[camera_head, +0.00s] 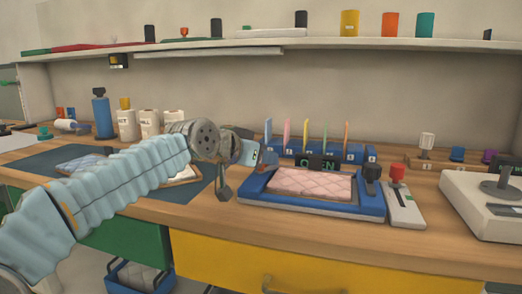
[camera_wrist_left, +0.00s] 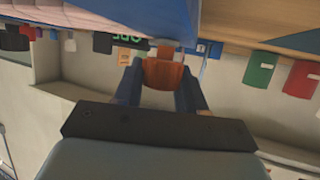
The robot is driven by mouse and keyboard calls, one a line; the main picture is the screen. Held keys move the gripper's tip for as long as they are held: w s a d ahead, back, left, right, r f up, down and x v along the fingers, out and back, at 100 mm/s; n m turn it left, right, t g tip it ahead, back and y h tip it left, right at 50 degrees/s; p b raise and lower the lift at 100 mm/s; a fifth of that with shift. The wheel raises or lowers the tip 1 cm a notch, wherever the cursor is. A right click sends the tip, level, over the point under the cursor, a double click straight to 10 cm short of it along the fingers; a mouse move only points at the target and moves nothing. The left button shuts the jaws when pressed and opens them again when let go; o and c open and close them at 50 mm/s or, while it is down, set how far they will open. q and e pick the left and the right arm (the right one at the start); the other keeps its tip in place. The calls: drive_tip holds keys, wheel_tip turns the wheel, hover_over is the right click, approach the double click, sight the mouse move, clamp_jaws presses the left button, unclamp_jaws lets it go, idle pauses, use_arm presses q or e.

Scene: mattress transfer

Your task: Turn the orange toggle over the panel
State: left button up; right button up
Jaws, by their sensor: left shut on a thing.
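My left gripper (camera_head: 268,159) reaches in from the left and stands at the left back corner of a blue-framed panel (camera_head: 312,205). A pink quilted pad lies in the panel, and a dark sign with green OPEN letters (camera_head: 318,163) stands at its back edge. In the left wrist view, an orange piece, apparently the toggle (camera_wrist_left: 163,73), sits between the blue fingers of my left gripper, which is shut on it. The toggle is hidden behind the gripper in the head view. The sign also shows in the left wrist view (camera_wrist_left: 127,38). My right gripper is out of view.
A red-knobbed white device (camera_head: 404,206) stands right of the panel, and a larger white machine (camera_head: 480,205) is at the far right. Blue holders with coloured upright cards (camera_head: 320,151) stand behind the panel. A blue bottle (camera_head: 102,115) and white rolls are at the back left.

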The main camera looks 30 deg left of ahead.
use_arm(q)
drive_tip(key=m+g+h+b, duration=0.1)
drive_tip(key=m+h, duration=0.2)
drive_tip(key=h, duration=0.1)
drive_tip(key=shift+f+m, duration=0.1)
drive_tip(key=shift+m, duration=0.2)
drive_tip(key=shift+a+m+g+h, duration=0.1)
drive_tip(key=shift+m+g+h, duration=0.5)
drive_tip(key=shift+m+h, duration=0.3)
drive_tip(key=shift+r+m+g+h+p, duration=0.2)
drive_tip(key=shift+m+g+h+p, duration=0.5)
drive_tip(key=shift+m+h, duration=0.2)
drive_tip(key=shift+m+g+h+p, duration=0.8)
drive_tip(key=shift+m+g+p, duration=0.2)
drive_tip(key=shift+m+p, duration=0.15)
drive_tip(key=shift+m+g+h+p, duration=0.4)
drive_tip(key=shift+m+g+p, duration=0.15)
drive_tip(key=shift+p, duration=0.1)
drive_tip(key=shift+f+m+g+h+p, duration=0.15)
drive_tip(key=shift+m+g+h+p, duration=0.15)
drive_tip(key=shift+m+g+p, duration=0.3)
